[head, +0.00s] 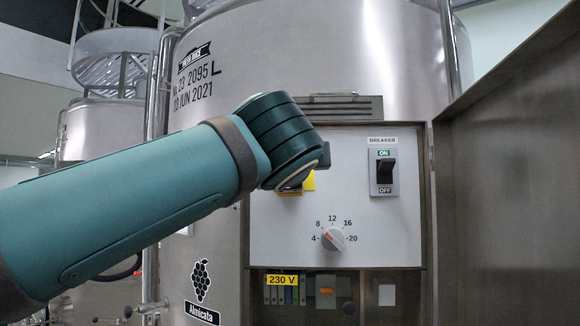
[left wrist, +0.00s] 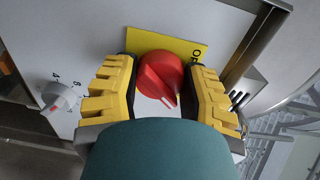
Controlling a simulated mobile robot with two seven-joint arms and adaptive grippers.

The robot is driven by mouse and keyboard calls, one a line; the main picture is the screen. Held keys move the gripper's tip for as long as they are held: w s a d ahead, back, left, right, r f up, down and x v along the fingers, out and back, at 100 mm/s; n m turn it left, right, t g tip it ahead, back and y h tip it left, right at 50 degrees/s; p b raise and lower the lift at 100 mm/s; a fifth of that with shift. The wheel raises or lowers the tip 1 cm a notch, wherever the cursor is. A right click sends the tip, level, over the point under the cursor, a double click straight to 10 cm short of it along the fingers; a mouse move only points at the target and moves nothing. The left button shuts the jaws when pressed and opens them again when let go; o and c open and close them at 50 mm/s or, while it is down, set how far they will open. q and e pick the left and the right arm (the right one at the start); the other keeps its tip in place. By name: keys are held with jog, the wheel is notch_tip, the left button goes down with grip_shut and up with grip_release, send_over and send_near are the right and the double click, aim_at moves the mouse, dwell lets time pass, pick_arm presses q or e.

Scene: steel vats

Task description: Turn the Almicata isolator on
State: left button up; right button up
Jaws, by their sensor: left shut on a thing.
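The isolator is a red rotary knob (left wrist: 160,78) on a yellow plate (left wrist: 190,48) with partly visible lettering, seen in the left wrist view. Its pointer mark faces the lower right of that picture. My left gripper (left wrist: 164,88) has its yellow fingers on both sides of the knob and is shut on it. In the head view my arm hides the knob, and only a bit of the yellow plate (head: 309,181) shows. The panel (head: 350,215) is on a steel vat (head: 300,55) with a grape label reading Almicata (head: 202,285). My right gripper is not in view.
A black breaker switch (head: 385,172), labelled ON above and OFF below, sits right on the panel. A 230 V box (head: 283,281) lies beneath.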

pick_arm(q)
jog(key=shift+r+m, duration=0.15)
jog(key=shift+m, duration=0.35)
jog(key=o, duration=1.2)
jog(key=shift+w, duration=0.1)
jog(key=shift+o, duration=0.2)
jog(key=s, duration=1.2)
jog(key=shift+a, duration=0.45)
